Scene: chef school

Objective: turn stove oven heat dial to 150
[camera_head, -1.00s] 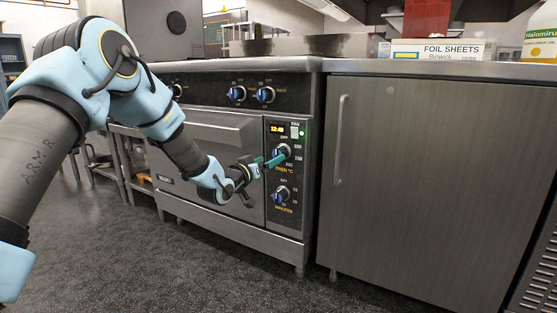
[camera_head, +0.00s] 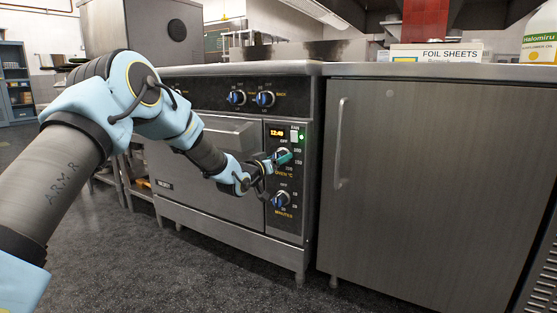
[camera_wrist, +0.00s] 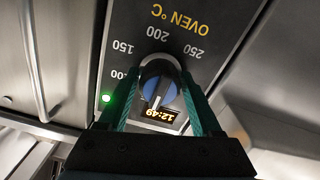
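The oven heat dial, a round black knob with a blue face (camera_wrist: 162,90), sits on the stove's dark control panel. The wrist view shows the panel upside down. The dial's white mark points down in that picture, toward the lit clock display and away from the 150 mark. My gripper (camera_wrist: 160,88) has its two green fingers on either side of the dial, spread about the knob's width. Whether they touch it I cannot tell. In the head view my gripper (camera_head: 283,157) is at the upper dial and hides most of it.
A lower minutes dial (camera_head: 281,200) is just below. The oven door (camera_head: 205,165) is left of the panel, and a steel cabinet (camera_head: 425,180) stands to the right.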

